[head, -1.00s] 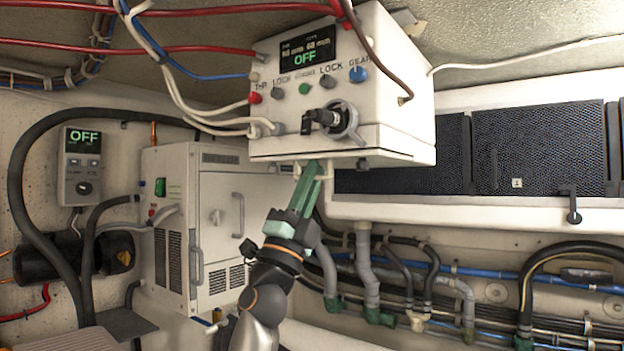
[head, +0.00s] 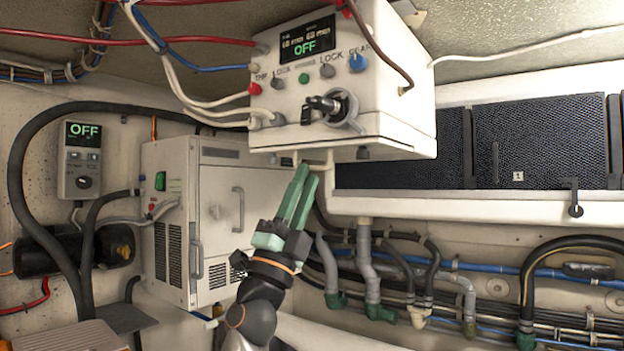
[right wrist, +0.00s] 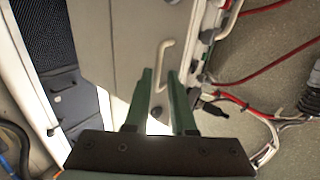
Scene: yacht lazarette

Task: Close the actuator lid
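The white actuator box (head: 400,110) hangs under the ceiling, with a display reading OFF, knobs and a latch-like fitting (head: 338,108) on its front. A seam runs around its lower part, which looks like the lid (head: 400,146); I cannot tell how far it stands open. In the right wrist view, a pale panel (right wrist: 115,60) with a white handle (right wrist: 164,62) and a dark round knob (right wrist: 156,112) faces me. My right gripper (head: 307,172) points up beneath the box, near the handle (head: 322,160). My left gripper is out of view.
A white cabinet (head: 215,215) with handles stands behind at left. A wall controller (head: 80,160) reads OFF. Red, blue and white cables (head: 185,95) reach the box from the left. Dark mesh panels (head: 540,140) and a ledge lie right, with hoses (head: 430,270) below.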

